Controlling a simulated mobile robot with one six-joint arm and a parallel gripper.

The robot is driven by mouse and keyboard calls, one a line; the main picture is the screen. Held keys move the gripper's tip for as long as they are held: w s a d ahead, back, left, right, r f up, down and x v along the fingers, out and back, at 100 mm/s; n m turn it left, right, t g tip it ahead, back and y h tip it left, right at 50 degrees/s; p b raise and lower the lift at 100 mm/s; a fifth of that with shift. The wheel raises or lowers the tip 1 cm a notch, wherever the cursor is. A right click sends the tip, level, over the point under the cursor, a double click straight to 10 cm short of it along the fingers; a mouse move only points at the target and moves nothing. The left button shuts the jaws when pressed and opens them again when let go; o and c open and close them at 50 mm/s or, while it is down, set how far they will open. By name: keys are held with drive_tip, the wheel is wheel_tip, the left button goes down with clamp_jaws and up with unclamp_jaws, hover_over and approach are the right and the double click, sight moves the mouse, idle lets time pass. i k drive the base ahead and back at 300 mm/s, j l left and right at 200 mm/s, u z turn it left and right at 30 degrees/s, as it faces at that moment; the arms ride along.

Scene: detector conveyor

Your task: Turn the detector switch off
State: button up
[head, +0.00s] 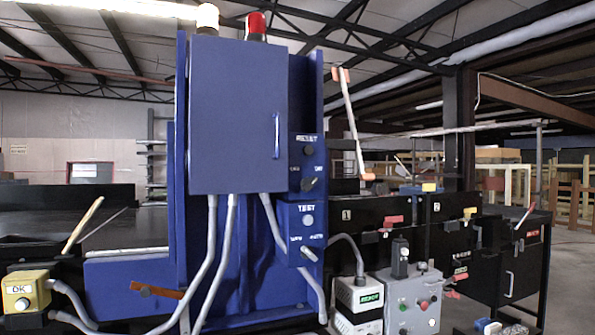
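The tall blue detector cabinet (232,120) stands in the middle of the head view. On its right side is an upper control panel (306,165) with a round button and a dark rotary switch (309,184). Below it is a blue panel marked TEST (307,208), with a pale round button (308,220) and a light-coloured switch lever (310,254) slanting down to the right. The small labels beside both switches are too blurred to read surely, so I cannot tell which position either is in. My gripper is not in view.
A yellow box marked OK (25,291) stands at the lower left. Grey conduits (222,255) hang before the cabinet. An orange-ended rod (350,125) rises behind.

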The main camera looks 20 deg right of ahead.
sight(307, 183)
drive_tip(key=i+l, duration=0.15)
drive_tip(key=i, duration=0.35)
drive_tip(key=i+l, duration=0.15)
drive_tip(key=i, duration=0.3)
drive_tip(key=z, duration=0.05)
